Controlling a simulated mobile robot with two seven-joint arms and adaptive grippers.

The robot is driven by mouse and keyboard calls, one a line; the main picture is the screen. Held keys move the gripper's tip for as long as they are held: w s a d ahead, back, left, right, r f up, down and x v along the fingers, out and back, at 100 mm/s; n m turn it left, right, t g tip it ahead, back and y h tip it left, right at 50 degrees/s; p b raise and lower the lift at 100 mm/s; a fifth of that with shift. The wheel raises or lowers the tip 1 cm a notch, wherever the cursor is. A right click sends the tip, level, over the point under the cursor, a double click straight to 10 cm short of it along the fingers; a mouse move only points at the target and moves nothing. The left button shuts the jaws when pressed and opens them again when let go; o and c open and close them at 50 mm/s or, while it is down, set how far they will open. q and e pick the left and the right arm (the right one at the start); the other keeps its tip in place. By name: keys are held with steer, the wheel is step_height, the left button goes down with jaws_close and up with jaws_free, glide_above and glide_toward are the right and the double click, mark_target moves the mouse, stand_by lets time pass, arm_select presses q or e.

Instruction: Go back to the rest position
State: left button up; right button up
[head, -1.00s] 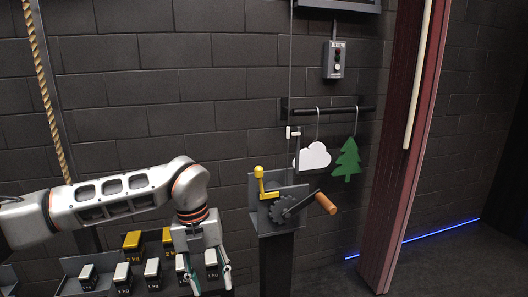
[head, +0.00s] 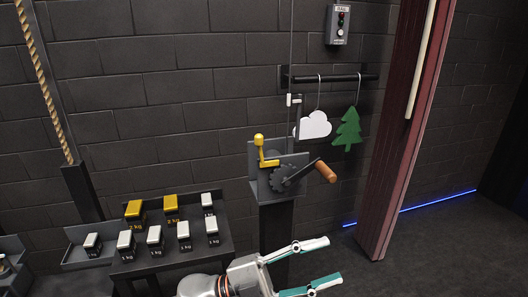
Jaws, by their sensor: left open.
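My left gripper (head: 331,261) shows at the bottom centre of the head view. Its two white and teal fingers are spread apart and point right, with nothing between them. It is below and in front of the hand winch (head: 283,175), which has a wooden handle (head: 326,171) and a yellow lever (head: 263,151). The gripper appears clear of the winch and of the weights. Only the last part of my left arm shows, cut off by the bottom edge. My right gripper is not in view.
A white cloud (head: 313,126) and green tree (head: 347,128) hang from a wall rail. A grey button box (head: 338,25) is above.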

arm_select(q)
steer(key=w+a+f+n+t+y, duration=0.3)
steer(key=a+f+n+t+y, duration=0.2)
steer(key=a+f+n+t, duration=0.3)
steer(key=w+a+f+n+t+y, duration=0.3)
steer(key=a+f+n+t+y, duration=0.3)
steer(key=n, duration=0.3)
steer(key=s+a+f+n+g+y, duration=0.1)
steer(key=s+a+f+n+y, duration=0.1)
steer(key=s+a+f, duration=0.3)
steer(key=s+a+f+n+g+y, duration=0.2)
steer(key=a+f, duration=0.4)
steer(key=f, duration=0.4)
steer(key=s+a+f+n+g+y, duration=0.2)
steer(key=s+a+f+y, duration=0.2)
steer(key=s+f, duration=0.3)
steer(key=shift+s+a+f+n, duration=0.3)
steer(key=shift+a+f, duration=0.4)
steer(key=shift+a, duration=0.15)
